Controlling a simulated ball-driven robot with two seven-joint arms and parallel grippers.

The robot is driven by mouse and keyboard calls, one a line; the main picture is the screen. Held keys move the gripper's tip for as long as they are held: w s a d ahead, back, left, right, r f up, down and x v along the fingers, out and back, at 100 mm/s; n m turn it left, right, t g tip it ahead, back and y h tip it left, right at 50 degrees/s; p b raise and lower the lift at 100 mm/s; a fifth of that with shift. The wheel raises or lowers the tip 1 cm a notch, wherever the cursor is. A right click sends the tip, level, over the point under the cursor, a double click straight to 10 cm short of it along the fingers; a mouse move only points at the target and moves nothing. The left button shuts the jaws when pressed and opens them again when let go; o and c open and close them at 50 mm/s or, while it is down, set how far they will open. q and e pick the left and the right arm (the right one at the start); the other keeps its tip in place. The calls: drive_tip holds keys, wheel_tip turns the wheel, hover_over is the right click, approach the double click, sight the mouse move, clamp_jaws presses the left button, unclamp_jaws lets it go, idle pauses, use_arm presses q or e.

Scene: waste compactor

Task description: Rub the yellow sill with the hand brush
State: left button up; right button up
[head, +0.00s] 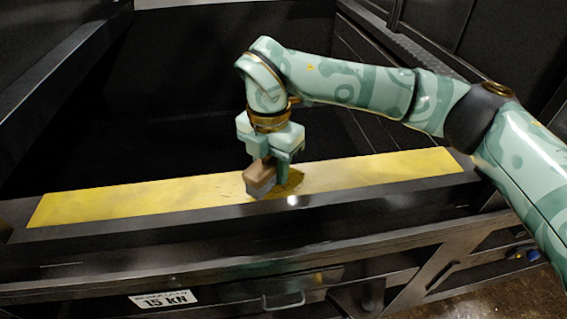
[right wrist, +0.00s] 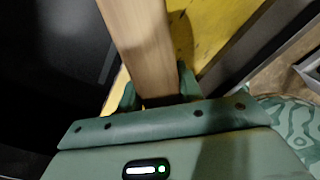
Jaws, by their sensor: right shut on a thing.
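The yellow sill (head: 130,203) is a long flat strip along the front edge of the dark compactor opening in the head view. It also shows in the right wrist view (right wrist: 215,30), behind the brush. My right gripper (head: 272,175) is shut on the hand brush (head: 260,177), a small brown wooden block with a greyish lower part. The brush is over the middle of the sill, at or very near its surface; I cannot tell whether it touches. In the right wrist view the wooden brush back (right wrist: 145,45) runs up between the fingers. My left gripper is not in view.
Behind the sill lies the dark, open compactor chamber (head: 170,130) with black walls. Below the sill are a dark frame, a "15 KN" label (head: 165,299) and a metal handle (head: 283,301). The sill is clear on both sides of the brush.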

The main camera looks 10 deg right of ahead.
sight(239, 187)
drive_tip(key=shift+s+a+f+b, duration=0.15)
drive_tip(key=shift+a+b, duration=0.25)
drive_tip(key=shift+a, duration=1.35)
drive_tip(key=shift+w+a+f+b, duration=0.15)
drive_tip(key=shift+a+b, duration=0.25)
drive_tip(key=shift+a, duration=1.4)
drive_tip(key=shift+s+a+f+b, duration=0.2)
drive_tip(key=shift+a+b, duration=0.2)
drive_tip(key=shift+a, duration=1.35)
drive_tip(key=shift+d+f+p, duration=0.15)
drive_tip(key=shift+d+p, duration=0.05)
drive_tip(key=shift+d, duration=0.85)
drive_tip(key=shift+d+f+p, duration=0.15)
drive_tip(key=shift+d+p, duration=0.05)
drive_tip(key=shift+d, duration=0.8)
drive_tip(key=shift+c, duration=0.4)
drive_tip(key=shift+w+d+r+p, duration=0.1)
drive_tip(key=shift+d+p, duration=0.25)
drive_tip(key=shift+d, duration=1.35)
drive_tip(key=shift+w+d+r+p, duration=0.1)
drive_tip(key=shift+d+p, duration=0.25)
drive_tip(key=shift+d, duration=1.3)
drive_tip(key=shift+d+f, duration=0.1)
drive_tip(key=shift+d, duration=1.7)
